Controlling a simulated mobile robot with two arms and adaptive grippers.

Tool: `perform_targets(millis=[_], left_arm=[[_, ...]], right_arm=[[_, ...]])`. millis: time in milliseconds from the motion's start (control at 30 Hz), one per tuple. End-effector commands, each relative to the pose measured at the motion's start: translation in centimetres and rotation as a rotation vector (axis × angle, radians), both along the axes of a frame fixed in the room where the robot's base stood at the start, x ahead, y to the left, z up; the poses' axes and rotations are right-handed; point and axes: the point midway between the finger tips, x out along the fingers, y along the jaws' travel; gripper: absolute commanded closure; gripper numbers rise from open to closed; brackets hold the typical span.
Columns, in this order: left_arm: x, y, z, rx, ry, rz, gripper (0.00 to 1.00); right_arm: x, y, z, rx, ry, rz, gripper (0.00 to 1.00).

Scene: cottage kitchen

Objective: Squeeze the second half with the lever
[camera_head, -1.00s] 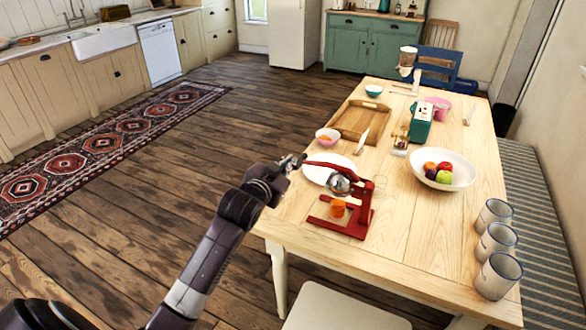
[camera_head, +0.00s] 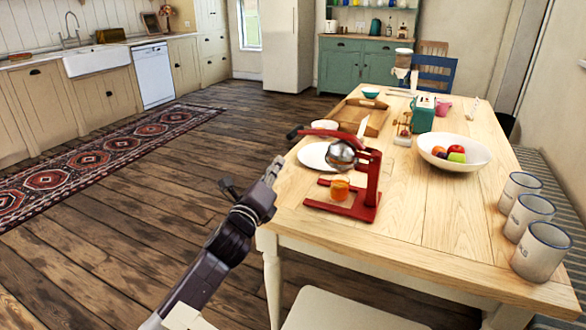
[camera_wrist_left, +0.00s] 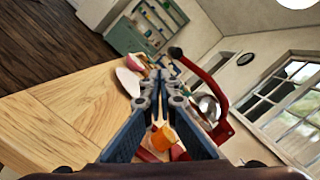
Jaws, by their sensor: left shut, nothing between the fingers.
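The red juicer press (camera_head: 372,185) stands near the table's front left corner. Its lever (camera_head: 318,131) reaches out to the left, roughly level, with a dark knob at the end. A metal dome (camera_head: 341,155) hangs on the press over a glass of orange juice (camera_head: 340,190). No fruit half shows; any under the dome is hidden. My left gripper (camera_head: 277,163) is shut and empty, off the table's left edge, below and left of the knob and apart from it. In the left wrist view, the closed fingers (camera_wrist_left: 157,75) point past the lever knob (camera_wrist_left: 176,53).
A white plate (camera_head: 314,157) and a small bowl (camera_head: 325,124) lie behind the press. A chair (camera_head: 345,310) is at the front.

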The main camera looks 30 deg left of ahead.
Motion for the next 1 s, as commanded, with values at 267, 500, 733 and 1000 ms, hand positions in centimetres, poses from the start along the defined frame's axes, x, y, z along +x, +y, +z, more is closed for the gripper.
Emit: perform_targets(millis=[267, 500, 733, 1000], left_arm=[[-0.3, -0.8, -4.3, 0.481, -0.004, 0.045, 1.00], [-0.4, -1.2, -5.2, 0.710, -0.009, 0.077, 1.00], [0.9, -1.1, -4.6, 0.731, -0.010, 0.080, 1.00], [5.1, -0.7, -3.6, 0.727, -0.010, 0.080, 1.00]], right_arm=[[-0.3, -0.2, 2.9, 0.002, -0.041, -0.005, 0.25], [-1.2, -0.4, 5.3, 0.002, -0.057, -0.008, 0.25], [-1.3, -0.4, 5.7, 0.002, -0.058, -0.008, 0.25], [-1.3, -0.4, 5.2, 0.002, -0.058, -0.008, 0.25]])
